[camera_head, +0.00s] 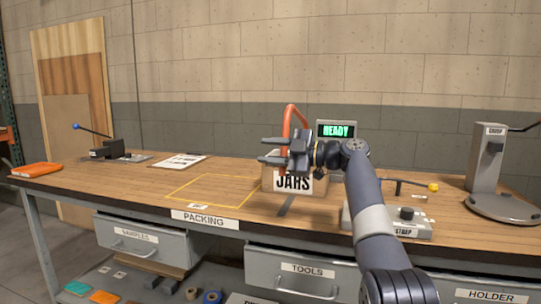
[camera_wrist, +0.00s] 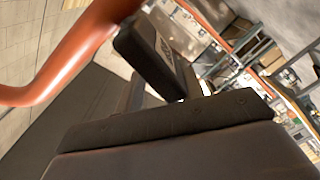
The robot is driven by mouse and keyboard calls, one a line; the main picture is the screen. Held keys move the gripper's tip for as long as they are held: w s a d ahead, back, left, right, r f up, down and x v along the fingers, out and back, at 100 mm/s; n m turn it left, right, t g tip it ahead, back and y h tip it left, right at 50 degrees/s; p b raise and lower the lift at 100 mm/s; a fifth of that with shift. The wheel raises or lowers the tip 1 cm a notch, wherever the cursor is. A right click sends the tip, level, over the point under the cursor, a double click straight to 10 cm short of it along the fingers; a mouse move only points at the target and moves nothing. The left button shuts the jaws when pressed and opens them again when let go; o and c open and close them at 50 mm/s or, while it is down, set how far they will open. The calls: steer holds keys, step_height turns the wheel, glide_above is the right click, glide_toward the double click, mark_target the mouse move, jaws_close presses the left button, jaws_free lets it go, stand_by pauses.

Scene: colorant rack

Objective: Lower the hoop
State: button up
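The hoop is an orange-red arched handle (camera_head: 290,113) standing up over a pale box marked JARS (camera_head: 318,185) on the wooden bench. My gripper (camera_head: 271,149) is at the hoop's lower part, just above the box, with its fingers pointing left. The two dark fingers are apart, with a gap between them. The gripper hides part of the hoop and of the box's top. In the wrist view the hoop (camera_wrist: 70,52) curves across the upper left, close to one finger. I cannot tell whether it touches.
A screen reading READY (camera_head: 339,131) stands behind the box. A grey strap device (camera_head: 400,220) with a yellow-knobbed lever is to the right, with a grey stand (camera_head: 486,165) beyond. A yellow outline (camera_head: 212,190) marks clear bench at left. A blue-knobbed lever device (camera_head: 107,150) stands far left.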

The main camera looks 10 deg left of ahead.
steer(key=shift+r, duration=0.3)
